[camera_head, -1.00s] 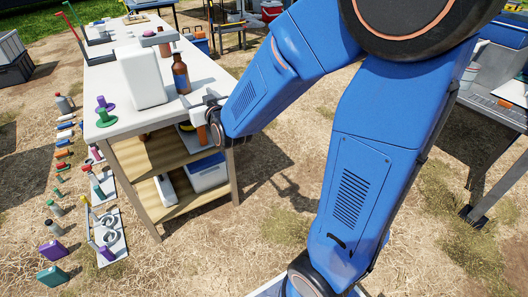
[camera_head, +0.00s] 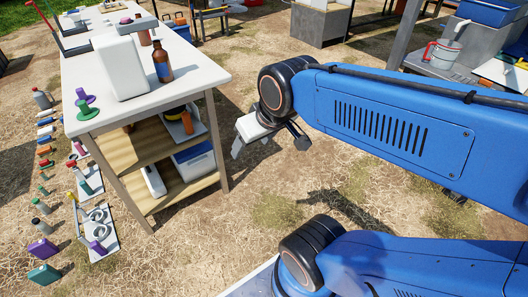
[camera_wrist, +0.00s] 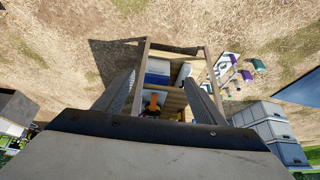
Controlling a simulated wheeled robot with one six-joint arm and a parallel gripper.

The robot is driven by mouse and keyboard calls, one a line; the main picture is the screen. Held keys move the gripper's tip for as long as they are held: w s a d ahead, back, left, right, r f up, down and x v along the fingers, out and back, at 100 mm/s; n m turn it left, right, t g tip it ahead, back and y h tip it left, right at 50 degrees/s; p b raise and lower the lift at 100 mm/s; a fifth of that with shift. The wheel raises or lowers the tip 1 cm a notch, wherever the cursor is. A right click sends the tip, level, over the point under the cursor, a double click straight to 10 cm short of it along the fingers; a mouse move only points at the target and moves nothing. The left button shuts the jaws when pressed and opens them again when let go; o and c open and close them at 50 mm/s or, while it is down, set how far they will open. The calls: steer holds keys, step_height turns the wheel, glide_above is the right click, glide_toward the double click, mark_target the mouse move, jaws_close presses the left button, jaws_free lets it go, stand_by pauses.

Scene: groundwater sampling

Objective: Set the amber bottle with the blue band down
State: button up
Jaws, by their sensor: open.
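The amber bottle with the blue band (camera_head: 162,62) stands upright on the white tabletop (camera_head: 195,80), near its right edge, in the head view. A second brown bottle (camera_head: 145,37) stands behind it, partly hidden. My gripper (camera_head: 264,138) is off the table's right side, apart from the bottle and holding nothing. In the wrist view my gripper (camera_wrist: 163,92) shows two spread fingers with the table's wooden shelves between and beyond them. The blue-banded bottle cannot be made out in the wrist view.
A large white container (camera_head: 120,68) stands left of the bottle. A green and purple item (camera_head: 87,105) sits at the front left corner. Shelves below hold a blue and white box (camera_head: 195,158). Several bottles and tools lie on the ground at left.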

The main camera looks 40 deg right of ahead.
steer(key=shift+o, duration=0.4)
steer(key=shift+g, duration=0.5)
steer(key=s, duration=0.4)
steer(key=shift+d+f, duration=0.15)
steer(key=shift+d, duration=0.2)
steer(key=t, duration=1.3)
glide_toward(161, 58)
steer(key=w, duration=1.1)
steer(key=shift+w+a, duration=0.1)
steer(key=shift+w, duration=0.1)
steer(key=shift+w+d, duration=0.15)
steer(key=shift+w, duration=1.2)
steer(key=shift+w+d, duration=0.15)
steer(key=shift+w, duration=1.2)
steer(key=c, duration=1.5)
